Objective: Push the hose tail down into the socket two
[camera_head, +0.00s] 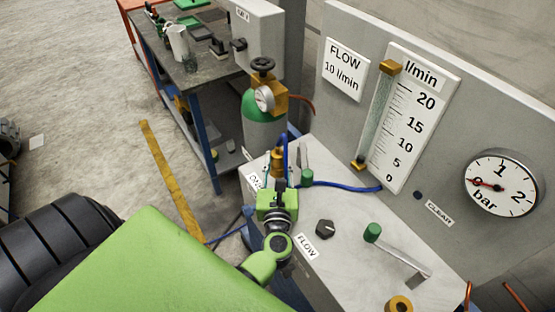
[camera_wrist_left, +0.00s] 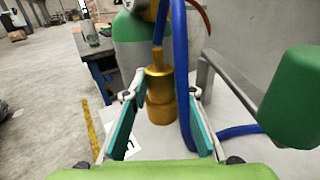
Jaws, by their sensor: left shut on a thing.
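The brass hose tail (camera_wrist_left: 157,85) stands upright, and a blue hose (camera_wrist_left: 179,70) loops above it and runs down to its right. In the head view the brass (camera_head: 277,157) shows just beyond my left gripper (camera_head: 278,178). My left gripper (camera_wrist_left: 166,92) is shut on the brass hose tail, one finger on each side. A wider brass part (camera_wrist_left: 159,113) shows below; I cannot tell whether it is socket two or how deep the tail sits. Another brass ring (camera_head: 398,304) is at the panel's front edge. My right gripper is not in view.
A green-capped lever (camera_head: 372,232) and a black knob (camera_head: 325,228) stand on the white bench top (camera_head: 345,265). A second green lever (camera_head: 306,176) is close right of my gripper. Behind are the flow scale (camera_head: 404,115), pressure gauge (camera_head: 502,183) and green gas cylinder (camera_head: 263,130).

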